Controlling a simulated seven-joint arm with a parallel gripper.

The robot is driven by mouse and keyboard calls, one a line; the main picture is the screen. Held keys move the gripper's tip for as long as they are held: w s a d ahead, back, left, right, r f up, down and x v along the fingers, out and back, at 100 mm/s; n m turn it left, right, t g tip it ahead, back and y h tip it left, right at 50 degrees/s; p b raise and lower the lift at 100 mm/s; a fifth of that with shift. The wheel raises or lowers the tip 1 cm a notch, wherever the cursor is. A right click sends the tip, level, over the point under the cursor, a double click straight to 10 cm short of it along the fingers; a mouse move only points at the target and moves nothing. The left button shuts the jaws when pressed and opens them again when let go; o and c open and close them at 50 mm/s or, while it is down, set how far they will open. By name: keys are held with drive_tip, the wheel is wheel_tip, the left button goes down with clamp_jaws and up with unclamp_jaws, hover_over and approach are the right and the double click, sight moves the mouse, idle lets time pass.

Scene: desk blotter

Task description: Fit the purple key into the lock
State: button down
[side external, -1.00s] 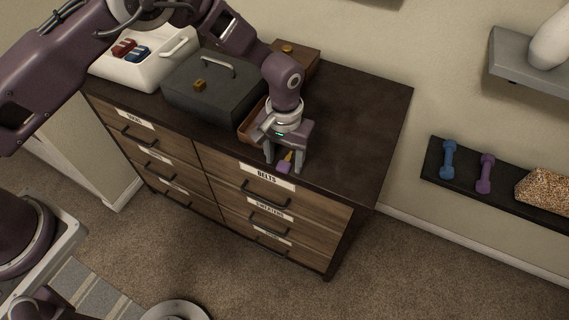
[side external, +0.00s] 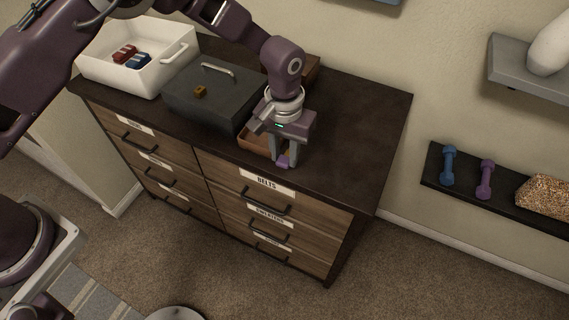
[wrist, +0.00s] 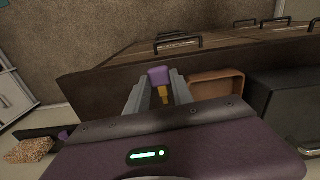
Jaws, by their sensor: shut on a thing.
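The purple key has a purple head (side external: 283,161) and a yellow shaft. My gripper (side external: 285,158) is shut on it at the front edge of the dresser top. In the wrist view the purple head (wrist: 159,76) and yellow shaft (wrist: 164,95) sit between the two grey fingers. I cannot tell whether the key touches the dresser top. A small brass block, which looks like the lock (side external: 200,92), is on the dark grey box (side external: 225,100), left of and behind my gripper. Its keyhole is too small to make out.
A brown open tray (side external: 253,141) lies just left of my gripper; it also shows in the wrist view (wrist: 217,84). A white bin (side external: 100,72) with red and blue items stands at the left. The dresser top (side external: 360,125) is clear at the right.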

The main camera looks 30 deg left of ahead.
sight(282, 157)
drive_tip(key=r, duration=0.5)
drive_tip(key=shift+a+r, duration=0.15)
drive_tip(key=shift+a, duration=0.15)
drive_tip(key=s+a+m+g+y, duration=0.25)
drive_tip(key=a+m+g, duration=0.2)
drive_tip(key=a, duration=1.15)
drive_tip(key=s+a+m+g+y, duration=0.1)
drive_tip(key=a+m+g+y, duration=0.3)
drive_tip(key=a, duration=1.3)
drive_tip(key=w+r+m+t+y, duration=0.3)
drive_tip(key=w+m+y, duration=0.3)
drive_tip(key=y, duration=0.2)
drive_tip(key=w+d+r+m+t+y, duration=0.3)
drive_tip(key=w+d+r+m+t, duration=0.1)
drive_tip(key=w+d+r+t, duration=0.1)
drive_tip(key=d+t, duration=0.1)
drive_tip(key=d, duration=0.1)
drive_tip(key=shift+d+r, duration=0.35)
drive_tip(key=shift+d, duration=0.05)
drive_tip(key=shift+d+m+y, duration=0.1)
drive_tip(key=shift+m+y, duration=0.15)
drive_tip(key=shift+f, duration=2.85)
